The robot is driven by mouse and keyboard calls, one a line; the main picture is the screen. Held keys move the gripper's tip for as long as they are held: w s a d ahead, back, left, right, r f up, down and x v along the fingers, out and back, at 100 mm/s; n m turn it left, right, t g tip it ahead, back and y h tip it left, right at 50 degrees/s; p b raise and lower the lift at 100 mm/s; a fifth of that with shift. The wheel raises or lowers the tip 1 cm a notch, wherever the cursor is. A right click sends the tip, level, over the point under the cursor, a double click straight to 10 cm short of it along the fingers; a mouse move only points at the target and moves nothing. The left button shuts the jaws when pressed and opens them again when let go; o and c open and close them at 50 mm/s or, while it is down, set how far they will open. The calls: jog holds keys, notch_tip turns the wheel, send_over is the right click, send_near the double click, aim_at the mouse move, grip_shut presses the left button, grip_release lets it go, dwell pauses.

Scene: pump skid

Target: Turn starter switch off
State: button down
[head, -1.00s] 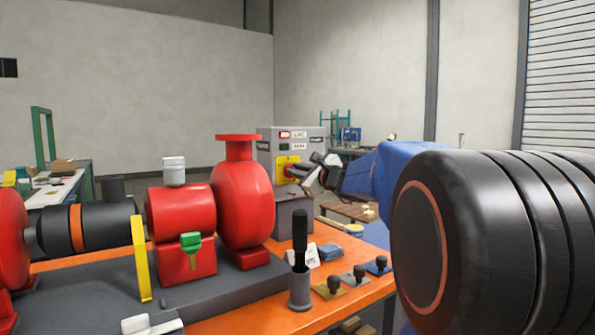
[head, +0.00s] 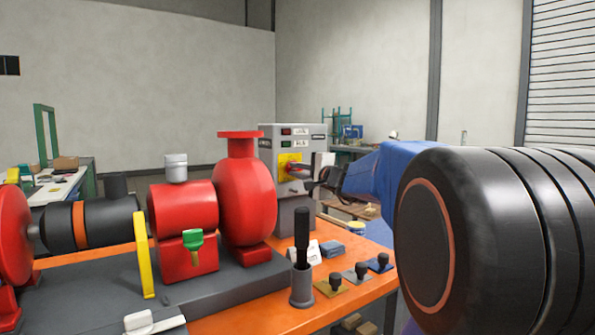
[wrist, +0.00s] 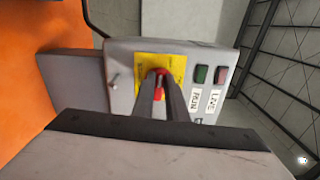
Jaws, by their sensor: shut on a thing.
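The starter box (head: 305,140) is a grey cabinet behind the red pump; the wrist view also shows it (wrist: 124,88). Its yellow switch plate (head: 283,159) carries a red rotary handle (wrist: 160,72). My gripper (head: 298,168) reaches the plate from the right. In the wrist view my gripper (wrist: 161,86) has its two dark fingers closed around the red handle, which they partly hide. The red lamp (wrist: 220,74) looks dark, and the green lamp (wrist: 201,74) beside it looks dim. The handle's exact angle is hard to read.
The red pump (head: 245,195) stands left of the box. On the orange bench (head: 250,318) are a grey cup (head: 302,287) with a black-handled tool, several small knobbed plates (head: 362,271) and a blue block (head: 331,249).

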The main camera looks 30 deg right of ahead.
jog(key=shift+f+n, duration=0.15)
jog(key=shift+n, duration=0.35)
jog(key=c, duration=1.8)
grip_release()
jog(key=shift+o, duration=0.2)
jog(key=s, duration=1.7)
jog(key=shift+s, duration=0.2)
jog(key=shift+a, duration=0.1)
